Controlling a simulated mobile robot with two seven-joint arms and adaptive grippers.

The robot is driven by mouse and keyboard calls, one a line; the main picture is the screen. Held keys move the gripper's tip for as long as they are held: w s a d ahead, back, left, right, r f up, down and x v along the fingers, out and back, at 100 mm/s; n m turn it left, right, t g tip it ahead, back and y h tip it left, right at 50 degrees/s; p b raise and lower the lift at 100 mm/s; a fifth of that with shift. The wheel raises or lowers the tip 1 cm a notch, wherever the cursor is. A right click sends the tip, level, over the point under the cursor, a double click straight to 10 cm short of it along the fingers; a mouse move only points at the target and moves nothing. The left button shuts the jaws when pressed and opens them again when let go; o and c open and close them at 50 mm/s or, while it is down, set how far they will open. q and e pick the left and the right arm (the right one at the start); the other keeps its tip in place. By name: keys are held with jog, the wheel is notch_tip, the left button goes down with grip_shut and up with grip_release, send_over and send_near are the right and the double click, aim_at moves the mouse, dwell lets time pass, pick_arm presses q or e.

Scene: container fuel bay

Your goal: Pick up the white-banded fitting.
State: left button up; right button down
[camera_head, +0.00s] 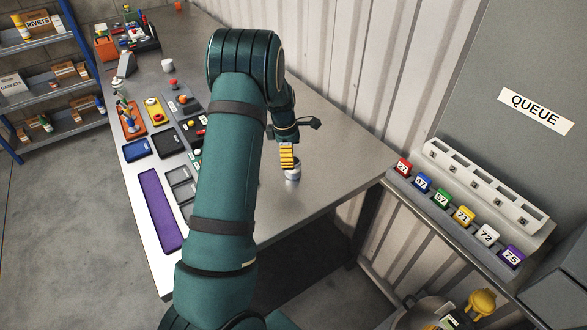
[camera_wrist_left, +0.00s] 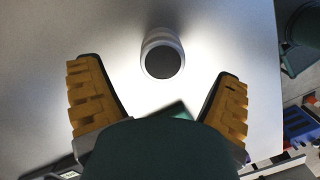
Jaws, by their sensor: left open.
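The fitting (camera_head: 292,172) is a small, pale, upright cylinder on the grey metal table, close to its right edge. In the left wrist view the fitting (camera_wrist_left: 162,54) shows a dark round top and a whitish side. It lies in line with the gap between the fingers, toward their tips, with clear space on both sides. My left gripper (camera_head: 288,157) has yellow ribbed fingers and is just over the fitting in the head view, covering part of it. In the left wrist view the gripper (camera_wrist_left: 158,72) is spread open and empty. My right gripper is out of view.
Several trays and parts line the table's left side, including a purple tray (camera_head: 160,210) and a blue tray (camera_head: 136,150). Another white cylinder (camera_head: 168,65) stands farther back. A corrugated wall (camera_head: 350,80) rises behind the table's right edge. A rack of numbered tags (camera_head: 464,216) is at right.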

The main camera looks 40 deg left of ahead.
pick_arm(q)
jog(key=shift+w+d+f, duration=0.1)
jog(key=shift+d+f, duration=0.1)
jog(key=shift+f, duration=1.15)
jog(key=shift+w+d+f, duration=0.1)
jog(key=shift+d+f, duration=0.1)
jog(key=shift+f, duration=1.15)
jog(key=c, duration=1.4)
